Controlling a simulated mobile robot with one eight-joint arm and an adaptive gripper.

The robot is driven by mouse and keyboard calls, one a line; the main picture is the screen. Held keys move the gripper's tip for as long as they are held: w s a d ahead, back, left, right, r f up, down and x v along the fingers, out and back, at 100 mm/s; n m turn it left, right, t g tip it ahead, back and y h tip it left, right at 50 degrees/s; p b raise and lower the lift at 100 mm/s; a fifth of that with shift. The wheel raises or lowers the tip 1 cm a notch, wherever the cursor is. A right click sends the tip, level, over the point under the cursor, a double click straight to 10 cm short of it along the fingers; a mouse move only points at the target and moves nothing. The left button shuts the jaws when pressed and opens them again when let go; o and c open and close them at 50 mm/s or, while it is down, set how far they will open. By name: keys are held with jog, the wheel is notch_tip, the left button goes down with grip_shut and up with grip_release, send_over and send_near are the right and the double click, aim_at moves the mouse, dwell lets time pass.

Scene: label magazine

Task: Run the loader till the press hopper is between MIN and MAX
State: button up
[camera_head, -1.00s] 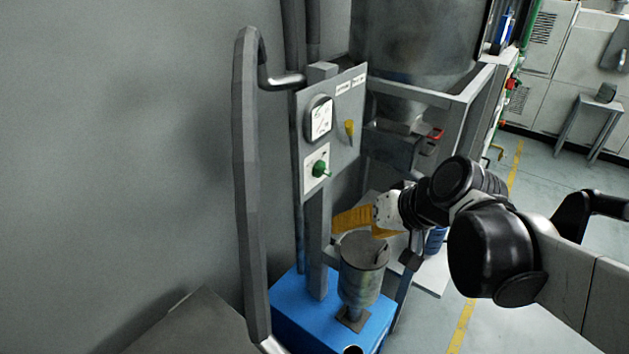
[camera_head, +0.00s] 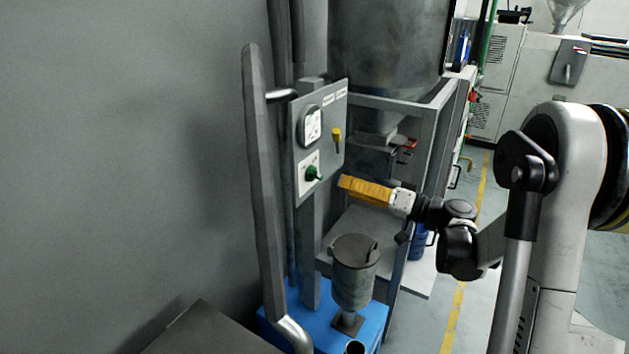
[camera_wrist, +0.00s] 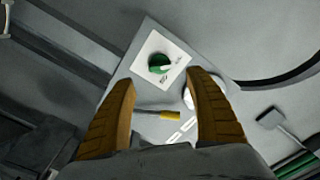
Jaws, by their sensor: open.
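A grey control panel (camera_head: 328,118) stands on a post left of centre in the head view. It carries a round white gauge (camera_head: 312,126), a green rotary knob (camera_head: 313,173) on a white plate, and a yellow-tipped lever (camera_head: 337,140). My gripper (camera_head: 340,184) has yellow fingers, is open and empty, and is near the panel's lower right side, level with the knob. In the wrist view the green knob (camera_wrist: 159,64) shows between and beyond the open fingers, with the yellow lever (camera_wrist: 168,114) closer to them. The gauge reading is too small to tell.
A grey lidded canister (camera_head: 354,275) stands on a blue base (camera_head: 330,325) below the panel. A large metal hopper (camera_head: 388,50) sits in a grey frame behind. A grey handrail (camera_head: 262,190) rises left of the panel.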

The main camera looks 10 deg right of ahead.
aim_at(320, 178)
jog(key=b+x, duration=0.2)
jog(key=x, duration=0.7)
jog(key=shift+w+a, duration=0.2)
jog(key=c, duration=1.2)
